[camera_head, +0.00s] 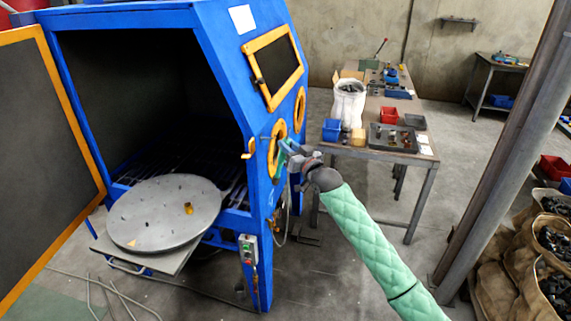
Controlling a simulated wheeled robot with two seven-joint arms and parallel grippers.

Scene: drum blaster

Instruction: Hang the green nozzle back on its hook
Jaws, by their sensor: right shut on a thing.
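My right gripper (290,152) is at the front side of the blue blasting cabinet, beside the lower orange-ringed port. It is shut on the green nozzle (284,147), a small green piece that shows at the fingertips, mostly hidden by the gripper. A small yellow hook-shaped piece (249,149) sits on the cabinet's edge, left of the gripper and apart from it. I cannot tell whether it is the nozzle's hook. My left gripper is not in view.
The blue cabinet (221,60) stands open, its door (40,150) swung left. A round turntable (150,215) sticks out in front. A workbench (375,155) with bins and a white sack (348,105) stands behind my right arm. A steel post (500,150) and sacks (525,255) are at right.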

